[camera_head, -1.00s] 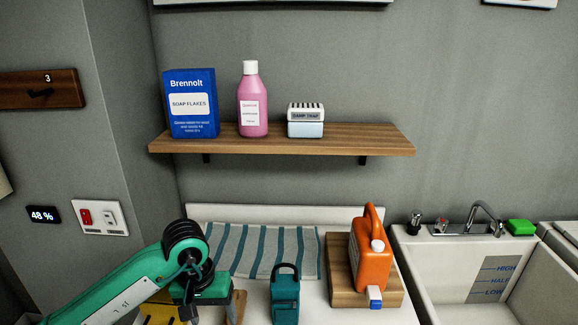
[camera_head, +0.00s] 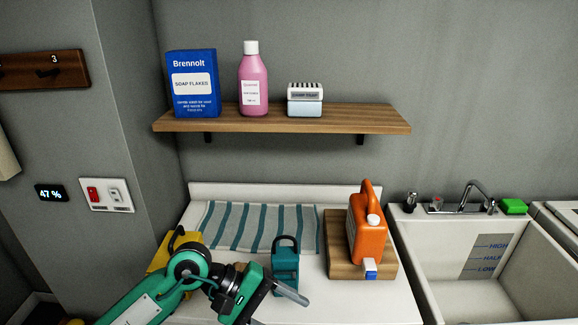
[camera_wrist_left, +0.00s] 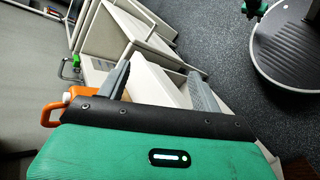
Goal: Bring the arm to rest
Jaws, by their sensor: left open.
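My left arm reaches in from the bottom left of the head view. Its gripper (camera_head: 291,290) points to the right, low over the front of the white counter (camera_head: 370,303). The gripper is in front of a teal padlock-shaped object (camera_head: 286,272) and apart from the orange jug (camera_head: 368,235). In the left wrist view the two grey fingers of the gripper (camera_wrist_left: 162,88) stand apart with nothing held between them.
The orange jug stands on a wooden board (camera_head: 340,262) beside a striped towel (camera_head: 255,228). A yellow object (camera_head: 160,258) is partly hidden behind my arm. A sink (camera_head: 470,302) is at the right. A wall shelf (camera_head: 350,120) holds a box, a bottle and a tub.

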